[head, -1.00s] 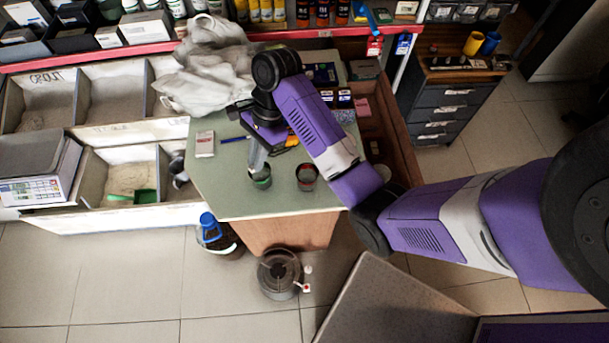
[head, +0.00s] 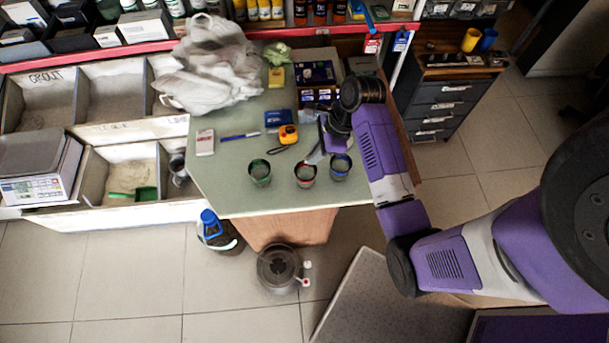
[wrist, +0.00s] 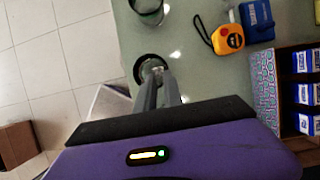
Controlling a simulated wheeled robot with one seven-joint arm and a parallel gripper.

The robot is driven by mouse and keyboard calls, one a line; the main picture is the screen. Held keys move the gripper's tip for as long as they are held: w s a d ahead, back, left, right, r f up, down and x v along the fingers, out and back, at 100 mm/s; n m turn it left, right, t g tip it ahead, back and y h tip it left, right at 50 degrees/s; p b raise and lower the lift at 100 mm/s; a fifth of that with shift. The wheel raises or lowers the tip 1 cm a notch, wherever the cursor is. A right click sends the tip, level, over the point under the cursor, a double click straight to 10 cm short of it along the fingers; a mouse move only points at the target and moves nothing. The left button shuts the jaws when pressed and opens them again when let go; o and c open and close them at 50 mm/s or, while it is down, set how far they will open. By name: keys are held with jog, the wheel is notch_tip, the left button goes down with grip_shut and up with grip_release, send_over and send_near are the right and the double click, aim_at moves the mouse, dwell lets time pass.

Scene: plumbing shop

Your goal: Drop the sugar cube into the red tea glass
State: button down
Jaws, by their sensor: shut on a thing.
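The red tea glass (head: 305,176) stands upright in the middle of a row of three on the green tabletop. My gripper (head: 313,159) is above and just behind its rim, fingers slanting down toward it. In the wrist view, the closed fingertips (wrist: 157,74) are over the mouth of a dark-rimmed glass (wrist: 143,62), which fits the red one. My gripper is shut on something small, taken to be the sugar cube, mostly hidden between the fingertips. I cannot tell the exact height above the rim.
A green-rimmed glass (head: 260,174) stands left of the red one and a blue-rimmed glass (head: 340,168) close to its right. A yellow tape measure (head: 288,134), blue box (head: 278,118) and pen (head: 240,136) lie behind. The tabletop's left front is clear.

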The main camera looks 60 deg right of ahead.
jog(key=shift+f, duration=1)
jog(key=c, duration=1.4)
grip_release()
jog(key=v, duration=0.7)
jog(key=shift+s+r+b, duration=0.1)
jog(key=shift+r+b, duration=0.25)
